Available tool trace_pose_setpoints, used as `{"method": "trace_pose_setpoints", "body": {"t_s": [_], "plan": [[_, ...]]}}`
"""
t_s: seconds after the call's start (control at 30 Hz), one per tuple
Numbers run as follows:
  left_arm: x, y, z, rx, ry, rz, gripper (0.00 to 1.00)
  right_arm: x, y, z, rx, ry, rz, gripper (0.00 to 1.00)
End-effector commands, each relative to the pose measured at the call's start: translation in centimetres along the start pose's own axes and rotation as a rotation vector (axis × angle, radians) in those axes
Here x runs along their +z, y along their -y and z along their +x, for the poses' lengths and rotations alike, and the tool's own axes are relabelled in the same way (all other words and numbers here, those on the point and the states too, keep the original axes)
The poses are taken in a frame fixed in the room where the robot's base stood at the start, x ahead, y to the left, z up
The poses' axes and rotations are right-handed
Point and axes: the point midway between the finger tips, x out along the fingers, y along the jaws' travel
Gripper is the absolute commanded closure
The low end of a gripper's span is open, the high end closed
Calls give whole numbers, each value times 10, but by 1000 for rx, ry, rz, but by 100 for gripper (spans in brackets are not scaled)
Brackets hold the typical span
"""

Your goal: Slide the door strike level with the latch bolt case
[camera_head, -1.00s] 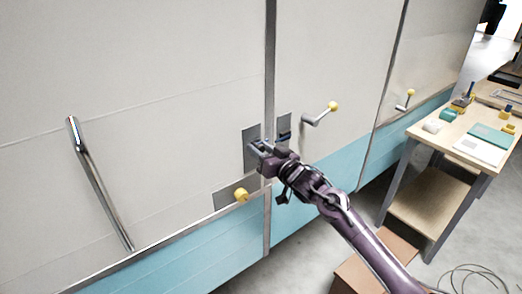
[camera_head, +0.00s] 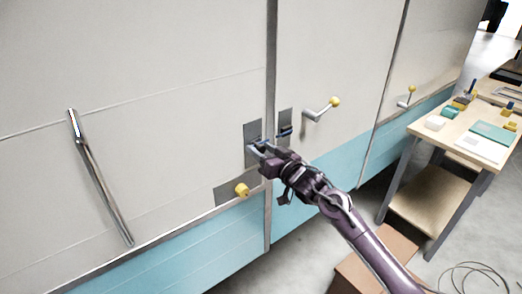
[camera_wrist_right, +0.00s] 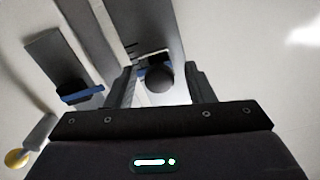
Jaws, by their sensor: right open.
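The door strike, a dark piece with a blue line and a round dark knob (camera_wrist_right: 160,77), is on a tall grey plate (camera_head: 252,130) left of the vertical door seam. The latch bolt case (camera_head: 285,131), a dark block with a blue line, sits on a narrower plate right of the seam; it also shows at left in the right wrist view (camera_wrist_right: 74,92). My right gripper (camera_head: 257,147) is open at the strike. Its fingers (camera_wrist_right: 163,88) stand either side of the knob. The strike is partly hidden in the head view, and I cannot tell whether both lines are exactly level.
A lever with a yellow knob (camera_head: 335,101) is right of the case. A yellow knob (camera_head: 241,190) on a lower plate is just below my gripper. A long metal handle (camera_head: 100,185) is at left. A workbench (camera_head: 440,140) with small items stands at right.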

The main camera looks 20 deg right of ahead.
Motion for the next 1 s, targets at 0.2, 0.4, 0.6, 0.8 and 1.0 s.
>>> {"method": "trace_pose_setpoints", "body": {"t_s": [0.2, 0.4, 0.6, 0.8, 1.0], "plan": [[1, 0, 14, 0, 0, 0, 100, 5, -1, -34, 0, 2, -2, 52], [2, -1, 21, 0, 0, 0, 100, 4, -1, -62, -1, 3, -1, 52], [2, -1, 23, 0, 0, 0, 100, 1, 0, -72, -2, 1, 1, 52], [2, -1, 22, 0, 0, 0, 100, 1, 0, -72, -2, 1, 1, 52], [2, -1, 22, 0, 0, 0, 100, 2, 0, -72, -1, 2, 1, 52]]}}
